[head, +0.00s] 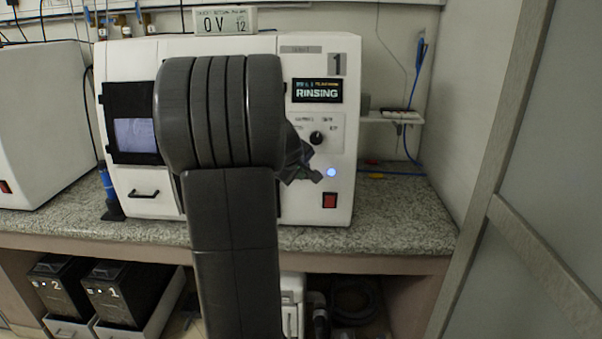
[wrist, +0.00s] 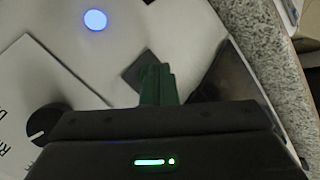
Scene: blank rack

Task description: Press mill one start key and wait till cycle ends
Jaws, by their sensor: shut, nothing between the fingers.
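Mill one (head: 330,60) is a white machine on the counter, marked with a 1. Its screen (head: 317,91) reads RINSING. A round key (head: 331,172) on its front panel glows blue-white; the lit key also shows in the wrist view (wrist: 95,19). A black knob (head: 317,138) sits above it, and a red switch (head: 329,200) below it. My gripper (head: 318,177) is shut and empty, just left of the lit key in the head view. In the wrist view its fingers (wrist: 158,82) are together, apart from the key. My arm hides the middle of the mill.
Another white machine (head: 40,125) stands at the left on the granite counter (head: 410,215). A small display box (head: 225,20) sits on top of mill one. Black boxes numbered 1 (head: 118,293) and 2 (head: 58,285) are below the counter. A grey door panel (head: 550,200) is at the right.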

